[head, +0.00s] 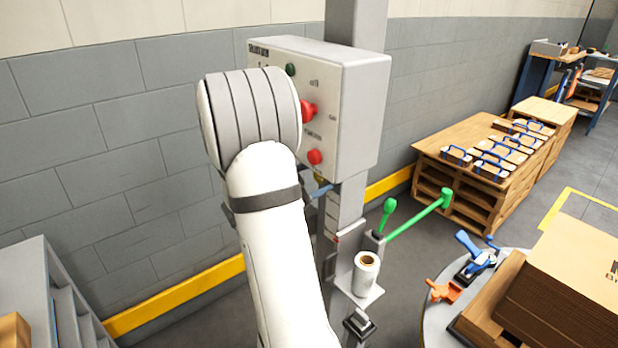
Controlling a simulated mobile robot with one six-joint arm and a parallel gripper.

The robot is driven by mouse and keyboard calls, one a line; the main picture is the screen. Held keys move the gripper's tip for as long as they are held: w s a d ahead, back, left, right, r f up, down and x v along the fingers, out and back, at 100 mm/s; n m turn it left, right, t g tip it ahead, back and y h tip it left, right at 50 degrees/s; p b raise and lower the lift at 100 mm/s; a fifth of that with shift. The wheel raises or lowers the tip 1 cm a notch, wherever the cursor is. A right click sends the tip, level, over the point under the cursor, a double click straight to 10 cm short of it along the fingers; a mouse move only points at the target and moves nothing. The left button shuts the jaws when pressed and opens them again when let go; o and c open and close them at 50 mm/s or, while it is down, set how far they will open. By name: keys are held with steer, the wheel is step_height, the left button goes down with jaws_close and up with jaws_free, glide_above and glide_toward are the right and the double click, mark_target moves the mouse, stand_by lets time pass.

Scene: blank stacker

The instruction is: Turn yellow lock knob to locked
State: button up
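A pale grey control box (352,105) is mounted on a grey column in the middle of the head view. Its front face carries a dark green button (290,69), a red knob (308,110) and a red button (314,157). My white arm rises in front of the box and covers the left part of its face. I cannot make out a clear yellow lock knob; a small yellowish-brown bit (320,177) shows at the box's lower edge beside my arm. My gripper is hidden behind my arm, so its opening and contact are not visible.
Green-handled levers (389,207) and a white roll on a bracket (366,274) stand below the box. A round table (434,318) with blue and orange clamps and a cardboard box (565,285) is at right. A grey cabinet (30,270) stands at left.

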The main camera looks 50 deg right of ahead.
steer(key=shift+w, duration=0.2)
steer(key=shift+s, duration=0.1)
steer(key=c, duration=1)
steer(key=shift+n+p, duration=0.4)
steer(key=shift+p, duration=0.15)
steer(key=n+p, duration=0.3)
steer(key=shift+r, duration=0.15)
steer(key=n+p, duration=0.5)
steer(key=p, duration=0.1)
steer(key=shift+s, duration=0.15)
steer(key=n+p, duration=0.4)
steer(key=shift+n+p, duration=0.3)
steer(key=shift+n, duration=0.1)
steer(key=n+p, duration=0.3)
steer(key=n, duration=0.1)
steer(key=shift+f, duration=0.25)
steer(key=shift+p, duration=0.3)
